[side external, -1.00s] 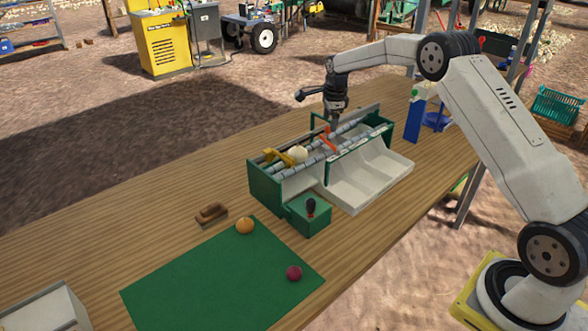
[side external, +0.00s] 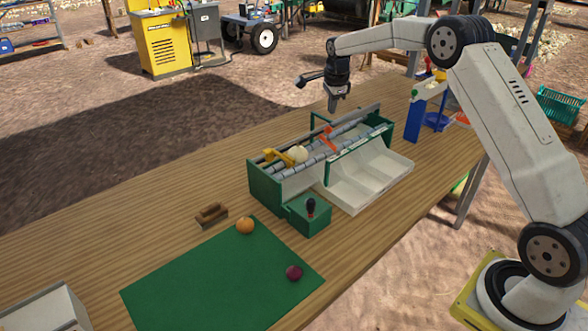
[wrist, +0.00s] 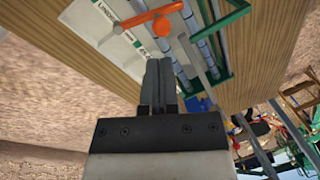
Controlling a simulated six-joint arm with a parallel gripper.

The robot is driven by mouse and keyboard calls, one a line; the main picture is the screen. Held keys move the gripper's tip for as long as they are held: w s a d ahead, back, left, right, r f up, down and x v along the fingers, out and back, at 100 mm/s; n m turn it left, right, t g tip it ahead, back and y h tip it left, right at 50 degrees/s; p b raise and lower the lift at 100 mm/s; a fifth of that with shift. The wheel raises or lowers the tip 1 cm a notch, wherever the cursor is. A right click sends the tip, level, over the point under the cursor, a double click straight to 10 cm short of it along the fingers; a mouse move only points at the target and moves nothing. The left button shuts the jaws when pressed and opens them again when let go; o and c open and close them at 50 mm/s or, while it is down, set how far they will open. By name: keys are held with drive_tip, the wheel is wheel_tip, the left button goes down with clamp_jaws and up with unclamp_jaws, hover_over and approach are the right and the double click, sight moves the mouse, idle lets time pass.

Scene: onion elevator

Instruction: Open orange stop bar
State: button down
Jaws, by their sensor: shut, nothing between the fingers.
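The orange stop bar (side external: 329,143) sits on the green-sided elevator (side external: 262,186), slanting over its grey rollers. In the wrist view the orange bar (wrist: 138,19) has a round orange knob (wrist: 162,26) beside it. My gripper (side external: 333,109) is above the far end of the elevator, raised clear of the bar. Its fingers are together and empty, and they also show in the wrist view (wrist: 158,62), pointing toward the knob. A white onion (side external: 298,154) rests on the rollers beside a yellow bar (side external: 277,158).
White chutes (side external: 365,178) lie on the elevator's near side. A green box with a dark knob (side external: 311,208) stands in front. An orange onion (side external: 245,226) and a purple onion (side external: 294,272) lie on the green mat (side external: 215,285). A blue stand (side external: 414,122) is at the right.

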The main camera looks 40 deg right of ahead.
drive_tip(key=s+a+r+n+t+h, duration=0.1)
drive_tip(key=a+n, duration=0.4)
drive_tip(key=n, duration=0.5)
drive_tip(key=a+r+n+t+h, duration=0.1)
drive_tip(key=a+n+h, duration=0.2)
drive_tip(key=n, duration=0.7)
drive_tip(key=a, duration=0.2)
drive_tip(key=shift+s+a+n, duration=0.35)
drive_tip(key=shift+a+n, duration=0.05)
drive_tip(key=shift+d+f, duration=0.1)
drive_tip(key=w+d+f, duration=0.3)
drive_tip(key=d+f, duration=0.5)
drive_tip(key=f, duration=0.1)
drive_tip(key=shift+d, duration=0.2)
